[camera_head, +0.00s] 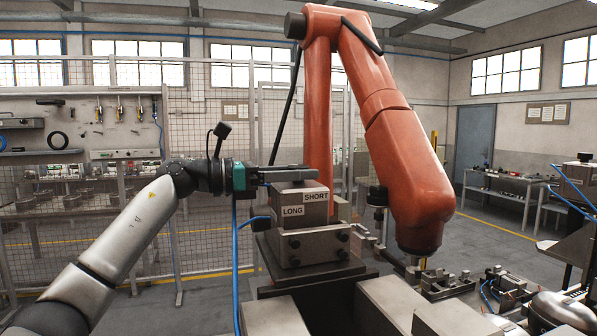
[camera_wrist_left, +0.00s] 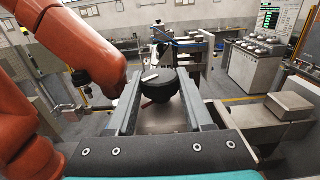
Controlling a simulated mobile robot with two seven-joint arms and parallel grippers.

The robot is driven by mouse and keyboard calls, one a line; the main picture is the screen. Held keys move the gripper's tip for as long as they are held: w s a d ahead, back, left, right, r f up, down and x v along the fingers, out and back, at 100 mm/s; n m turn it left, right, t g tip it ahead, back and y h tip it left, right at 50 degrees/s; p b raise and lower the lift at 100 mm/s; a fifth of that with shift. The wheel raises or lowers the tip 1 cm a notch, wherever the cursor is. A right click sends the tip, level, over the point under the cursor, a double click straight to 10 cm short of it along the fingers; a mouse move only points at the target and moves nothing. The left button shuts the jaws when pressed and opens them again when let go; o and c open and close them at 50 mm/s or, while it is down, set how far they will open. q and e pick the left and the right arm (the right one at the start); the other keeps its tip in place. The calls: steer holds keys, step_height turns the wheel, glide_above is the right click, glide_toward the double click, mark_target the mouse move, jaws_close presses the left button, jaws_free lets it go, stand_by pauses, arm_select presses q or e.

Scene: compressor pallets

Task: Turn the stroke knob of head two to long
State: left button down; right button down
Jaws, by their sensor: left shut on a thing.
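A grey metal block (camera_head: 287,219) carries a LONG label (camera_head: 292,211) on its left and a higher SHORT label (camera_head: 315,197) on its right. My left gripper (camera_head: 304,173) reaches in from the left, level, just over the block's top. In the left wrist view, a round black knob (camera_wrist_left: 160,91) with a white mark on its upper left lies between the two fingers, and the gripper is shut on it. In the head view the fingers hide most of the knob, so its pointing towards either label cannot be read there. My right gripper is not in view.
A large orange robot arm (camera_head: 405,150) stands just behind and right of the block, its tool end low. Metal fixtures (camera_head: 440,283) and grey boxes (camera_head: 392,303) fill the front right. A blue cable (camera_head: 235,270) hangs below my left wrist. Mesh fencing (camera_head: 230,110) stands behind.

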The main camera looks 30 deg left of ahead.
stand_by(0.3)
arm_select(q)
steer(key=shift+c, duration=1.5)
jaws_free()
steer(key=b+v, duration=0.7)
steer(key=v, duration=0.8)
steer(key=shift+a+r, duration=0.15)
